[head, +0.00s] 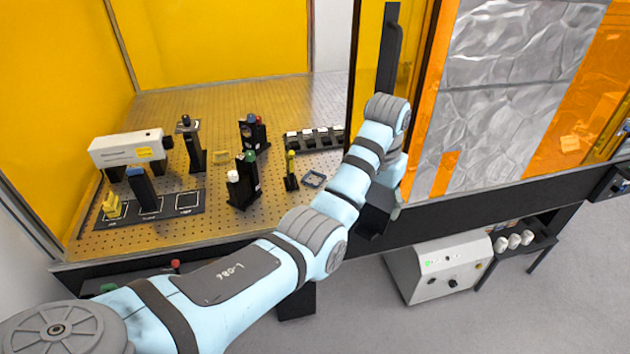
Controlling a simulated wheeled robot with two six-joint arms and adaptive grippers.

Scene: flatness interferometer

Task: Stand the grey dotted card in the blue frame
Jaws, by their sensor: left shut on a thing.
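My left gripper (374,212) is dark, points down below the wrist, and is partly hidden by the arm. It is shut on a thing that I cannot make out. I cannot pick out the grey dotted card anywhere. My right gripper is not in view.
A black rack (315,138) with several slots stands behind the frame. Optical posts (191,145), a white instrument box (130,150) and a black tray (165,219) stand at the left. A yellow panel (366,60) with a black upright bar rises behind my wrist.

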